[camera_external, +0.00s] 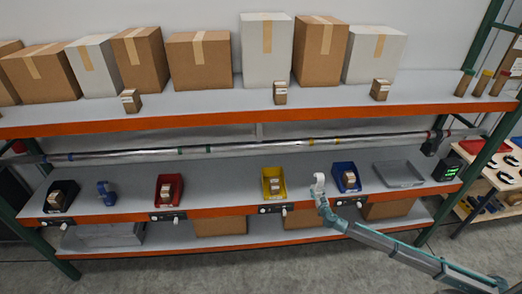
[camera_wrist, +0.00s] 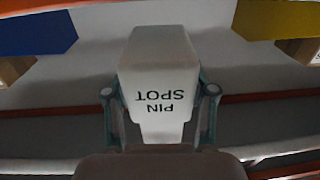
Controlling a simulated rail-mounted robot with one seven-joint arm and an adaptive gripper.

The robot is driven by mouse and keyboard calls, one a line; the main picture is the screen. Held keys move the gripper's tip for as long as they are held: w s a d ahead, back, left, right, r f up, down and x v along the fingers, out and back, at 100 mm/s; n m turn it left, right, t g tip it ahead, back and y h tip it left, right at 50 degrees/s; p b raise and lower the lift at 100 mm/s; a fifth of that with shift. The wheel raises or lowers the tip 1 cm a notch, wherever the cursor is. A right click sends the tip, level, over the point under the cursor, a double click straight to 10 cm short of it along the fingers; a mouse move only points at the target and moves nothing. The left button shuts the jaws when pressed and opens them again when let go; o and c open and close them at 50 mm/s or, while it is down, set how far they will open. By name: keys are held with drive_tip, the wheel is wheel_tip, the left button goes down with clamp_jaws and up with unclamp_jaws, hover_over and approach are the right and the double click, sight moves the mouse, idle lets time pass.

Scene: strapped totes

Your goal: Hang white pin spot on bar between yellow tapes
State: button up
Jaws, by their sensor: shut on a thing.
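The white pin spot (camera_external: 319,181) is in front of the middle shelf, between the yellow and blue bins. In the wrist view the pin spot (camera_wrist: 158,65) fills the middle, its "PIN SPOT" lettering upside down. My gripper (camera_external: 320,194) is shut on it, with a finger on either side in the wrist view (camera_wrist: 160,98). The silver bar (camera_external: 260,145) runs across the rack behind and above the pin spot, apart from it in the external view. Two small yellowish tapes (camera_external: 310,141) (camera_external: 338,140) are on the bar, right of centre.
A yellow bin (camera_external: 265,192) and a blue bin (camera_external: 335,176) flank the pin spot. A red bin (camera_external: 178,183), a dark bin (camera_external: 49,203) and a grey tray (camera_external: 398,174) share the shelf. The orange-edged upper shelf (camera_external: 220,114) with boxes overhangs the bar. Green tapes (camera_external: 208,148) mark it further left.

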drive_tip(key=shift+s+d+r+b, duration=0.15)
drive_tip(key=shift+s+b, duration=0.6)
drive_tip(key=shift+s, duration=0.85)
drive_tip(key=shift+s+d+f+b, duration=0.1)
drive_tip(key=shift+s+d+b, duration=0.15)
drive_tip(key=shift+s+b, duration=0.95)
drive_tip(key=shift+s+r+p, duration=0.15)
drive_tip(key=shift+s+p, duration=0.2)
drive_tip(key=shift+p, duration=0.2)
drive_tip(key=w+r+p, duration=0.2)
drive_tip(key=r+p, duration=0.9)
drive_tip(key=r, duration=0.3)
drive_tip(key=w+r+p, duration=0.2)
drive_tip(key=r+p, duration=0.8)
drive_tip(key=r, duration=0.5)
drive_tip(key=w+a+f+h, duration=0.1)
drive_tip(key=w+f, duration=0.3)
drive_tip(key=w, duration=0.2)
drive_tip(key=shift+w+a+m, duration=0.2)
drive_tip(key=shift+w+m, duration=0.1)
drive_tip(key=shift+w, duration=0.1)
drive_tip(key=shift+f, duration=0.1)
drive_tip(key=o, duration=1.4)
